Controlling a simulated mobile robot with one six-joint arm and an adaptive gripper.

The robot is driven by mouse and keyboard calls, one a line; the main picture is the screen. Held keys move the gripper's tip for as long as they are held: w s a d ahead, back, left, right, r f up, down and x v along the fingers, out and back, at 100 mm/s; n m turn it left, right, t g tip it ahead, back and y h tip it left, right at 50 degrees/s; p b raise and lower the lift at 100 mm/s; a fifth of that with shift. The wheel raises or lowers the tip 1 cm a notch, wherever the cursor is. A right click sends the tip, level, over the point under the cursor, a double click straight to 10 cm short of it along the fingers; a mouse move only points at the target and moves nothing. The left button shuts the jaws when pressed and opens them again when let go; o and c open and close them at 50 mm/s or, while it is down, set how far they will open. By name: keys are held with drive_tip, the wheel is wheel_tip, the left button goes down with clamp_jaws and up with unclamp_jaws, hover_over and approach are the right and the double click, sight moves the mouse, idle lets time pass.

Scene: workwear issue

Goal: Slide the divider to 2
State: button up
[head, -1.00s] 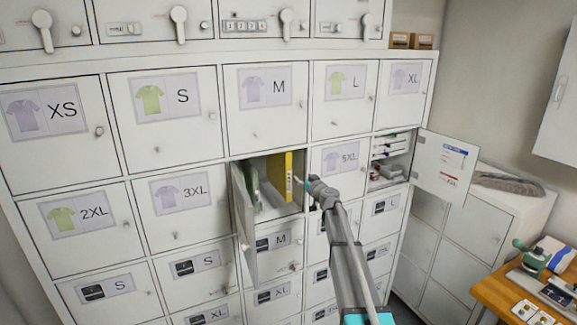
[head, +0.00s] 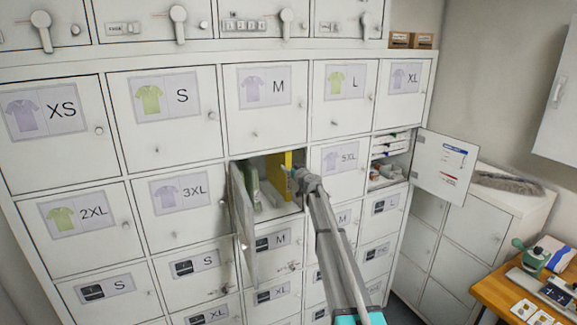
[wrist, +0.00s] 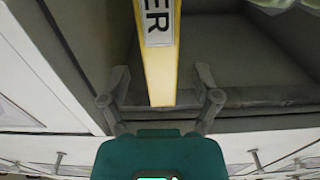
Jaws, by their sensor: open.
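The yellow divider (head: 285,166) stands upright in the open compartment between the 3XL and 5XL doors. In the wrist view the divider (wrist: 158,62) shows its front edge with a white label, of which "ER" is readable. My gripper (head: 296,182) is at the mouth of this compartment. In the wrist view my gripper (wrist: 159,88) is open, with one finger on each side of the divider's front edge. A gap shows between each finger and the divider. No number 2 mark is visible in these frames.
The compartment's open door (head: 244,222) juts out at its left. Green cloth (head: 252,178) lies inside, left of the divider. Another open compartment (head: 388,160) with boxes is at the right, its door (head: 444,166) swung out. A wooden table (head: 510,295) stands lower right.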

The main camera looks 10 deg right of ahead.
drive_tip(key=shift+x, duration=1.35)
drive_tip(key=shift+a, duration=0.1)
clamp_jaws()
